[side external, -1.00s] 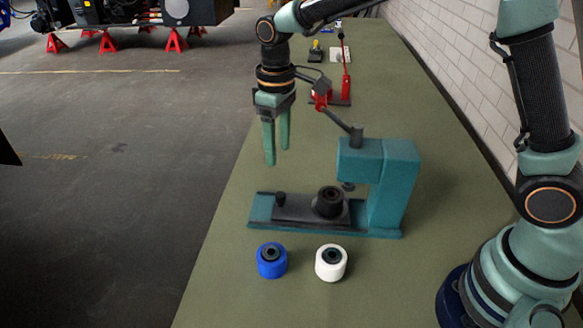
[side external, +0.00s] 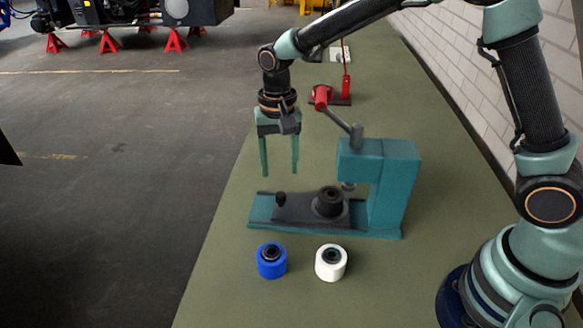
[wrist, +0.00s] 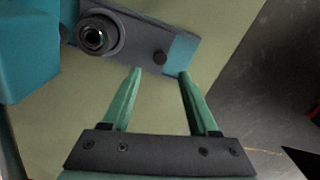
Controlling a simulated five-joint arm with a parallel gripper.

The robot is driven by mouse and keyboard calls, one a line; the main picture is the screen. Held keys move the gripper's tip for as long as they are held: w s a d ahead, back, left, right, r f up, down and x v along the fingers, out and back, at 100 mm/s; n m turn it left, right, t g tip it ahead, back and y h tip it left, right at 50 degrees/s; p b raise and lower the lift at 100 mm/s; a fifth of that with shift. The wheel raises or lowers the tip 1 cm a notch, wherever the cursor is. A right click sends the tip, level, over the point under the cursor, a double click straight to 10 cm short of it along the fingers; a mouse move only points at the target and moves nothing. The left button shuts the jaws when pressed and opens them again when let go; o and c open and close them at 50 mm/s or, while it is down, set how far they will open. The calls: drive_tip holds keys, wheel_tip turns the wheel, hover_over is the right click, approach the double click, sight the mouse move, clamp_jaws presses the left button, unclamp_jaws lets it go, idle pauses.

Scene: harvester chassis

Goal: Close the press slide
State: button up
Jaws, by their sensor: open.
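The teal press (side external: 390,185) stands on the green bench. Its dark grey slide (side external: 305,212) lies on the teal base and extends left, out from under the press head. The slide carries a round black holder (side external: 329,202) and a small black knob (side external: 281,199) near its left end. My gripper (side external: 279,172) is open and empty, pointing down above the knob end of the slide, apart from it. In the wrist view, the knob (wrist: 160,58) shows just beyond and between the open fingertips (wrist: 160,72); the holder (wrist: 97,35) is to its left.
A red tool (side external: 346,87) stands farther back. The bench left of the press is narrow.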

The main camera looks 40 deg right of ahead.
sight(281, 194)
wheel_tip(281, 194, down, 7)
drive_tip(key=shift+f, duration=0.2)
drive_tip(key=shift+c, duration=0.3)
clamp_jaws()
drive_tip(key=shift+r, duration=0.1)
idle(1.2)
